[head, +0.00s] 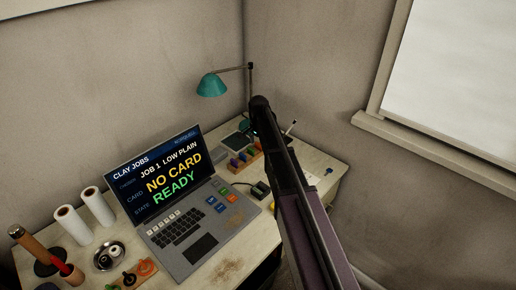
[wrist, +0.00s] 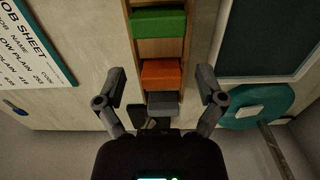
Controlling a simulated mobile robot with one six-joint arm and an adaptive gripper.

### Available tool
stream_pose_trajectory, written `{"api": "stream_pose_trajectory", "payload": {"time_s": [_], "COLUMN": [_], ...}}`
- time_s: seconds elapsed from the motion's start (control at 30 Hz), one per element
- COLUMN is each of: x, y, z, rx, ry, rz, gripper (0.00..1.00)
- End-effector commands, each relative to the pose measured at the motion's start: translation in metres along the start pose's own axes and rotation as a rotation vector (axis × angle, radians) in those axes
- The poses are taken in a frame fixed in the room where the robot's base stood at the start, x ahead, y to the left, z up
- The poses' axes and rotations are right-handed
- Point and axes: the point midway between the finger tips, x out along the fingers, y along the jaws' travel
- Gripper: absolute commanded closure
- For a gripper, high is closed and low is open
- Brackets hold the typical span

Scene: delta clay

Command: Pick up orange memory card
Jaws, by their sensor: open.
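The orange memory card (wrist: 161,74) stands in a slot of a wooden rack (wrist: 160,48), between a green card (wrist: 159,23) and a dark grey card (wrist: 163,101) in the wrist view. My gripper (wrist: 161,73) is open and empty, with one finger on each side of the rack, level with the orange card in the picture. I cannot tell the height gap between fingers and card. In the head view the rack (head: 243,161) is small on the desk, beside my arm, which hides my fingertips there.
A laptop (head: 185,228) showing "NO CARD" and "READY" stands left of the rack. A teal lamp (head: 211,85) rises behind; its round base (wrist: 237,120) lies right of the rack in the wrist view. A job sheet (wrist: 35,45) and a dark panel (wrist: 268,40) flank the rack.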

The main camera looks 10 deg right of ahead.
Motion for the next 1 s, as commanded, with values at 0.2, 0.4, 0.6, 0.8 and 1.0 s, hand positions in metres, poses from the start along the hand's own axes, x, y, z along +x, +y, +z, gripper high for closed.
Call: {"api": "stream_pose_trajectory", "payload": {"time_s": [0.2, 0.4, 0.6, 0.8, 1.0], "x": [0.0, 0.0, 0.0001, -0.0001, -0.0037], "y": [0.0001, 0.0002, 0.0003, 0.0004, 0.0005], "z": [-0.0001, -0.0002, -0.0003, -0.0004, -0.0004], "rx": [0.0, 0.0, 0.0, 0.001, 0.001], "ry": [0.0, 0.0, 0.0, 0.0, 0.0], "rz": [0.0, 0.0, 0.0, 0.0, 0.0], "gripper": [0.14, 0.65, 0.71, 0.72, 0.72]}}
